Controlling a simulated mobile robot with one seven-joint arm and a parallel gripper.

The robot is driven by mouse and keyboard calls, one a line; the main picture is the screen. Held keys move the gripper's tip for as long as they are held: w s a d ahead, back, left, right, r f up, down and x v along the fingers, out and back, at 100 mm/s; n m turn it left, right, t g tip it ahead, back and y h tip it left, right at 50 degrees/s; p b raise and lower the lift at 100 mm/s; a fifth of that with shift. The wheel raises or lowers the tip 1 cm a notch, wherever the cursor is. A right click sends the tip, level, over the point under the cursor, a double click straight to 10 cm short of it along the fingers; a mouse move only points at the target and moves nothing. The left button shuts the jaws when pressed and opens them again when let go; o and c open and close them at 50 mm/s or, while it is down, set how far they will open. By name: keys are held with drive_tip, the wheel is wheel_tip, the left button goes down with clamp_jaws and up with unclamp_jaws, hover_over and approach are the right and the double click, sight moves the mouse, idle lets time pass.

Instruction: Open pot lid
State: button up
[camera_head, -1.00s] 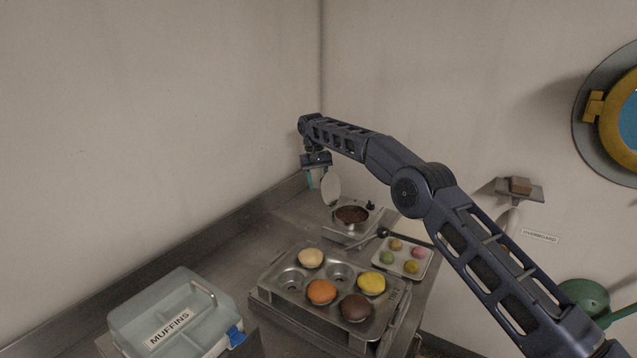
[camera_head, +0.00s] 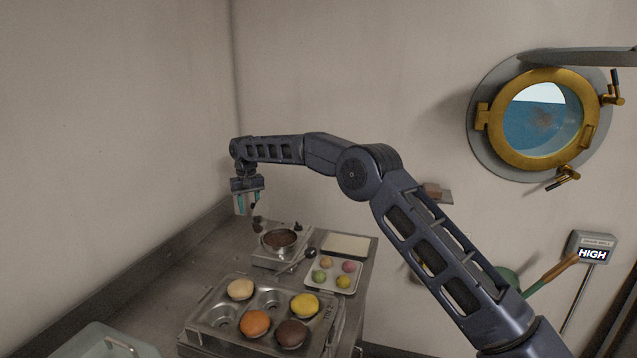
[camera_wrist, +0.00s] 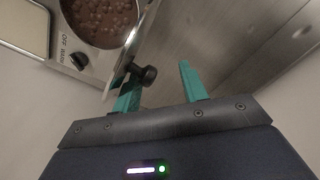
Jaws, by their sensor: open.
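The pot (camera_head: 279,239) sits on a small warmer (camera_head: 262,258) at the back of the counter. Its top is uncovered and brown, lumpy contents show in the wrist view (camera_wrist: 100,18). The lid (camera_wrist: 122,58) stands up at the pot's side, seen nearly edge-on in the wrist view, with a black knob (camera_wrist: 149,75) facing my gripper. My gripper (camera_wrist: 160,84) is open, its teal fingers either side of the knob. The knob is close to the left finger; I cannot tell whether they touch. In the head view my gripper (camera_head: 248,203) hangs behind the pot, by the wall corner.
A muffin tin (camera_head: 232,309) with several muffins is in front of the warmer. A small tray (camera_head: 333,283) of coloured sweets and a pale board (camera_head: 345,244) lie to the right. A clear box (camera_head: 100,343) is front left. Walls close off the back and left.

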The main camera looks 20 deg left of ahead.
sight(258, 204)
drive_tip(key=d, duration=0.3)
drive_tip(key=shift+d+r, duration=0.3)
drive_tip(key=shift+r, duration=0.05)
drive_tip(key=d+f, duration=0.2)
drive_tip(key=d, duration=0.1)
drive_tip(key=d+f, duration=0.2)
drive_tip(key=d, duration=0.2)
drive_tip(key=d+f, duration=0.2)
drive_tip(key=d, duration=0.1)
drive_tip(key=shift+d+f, duration=0.2)
drive_tip(key=shift+d, duration=0.2)
wheel_tip(258, 204, up, 10)
drive_tip(key=w+d+r+m, duration=0.3)
drive_tip(key=d+r, duration=0.3)
drive_tip(key=d, duration=0.4)
drive_tip(key=shift+w+d+r+m, duration=0.2)
drive_tip(key=shift+d+m, duration=0.1)
drive_tip(key=shift+m, duration=0.5)
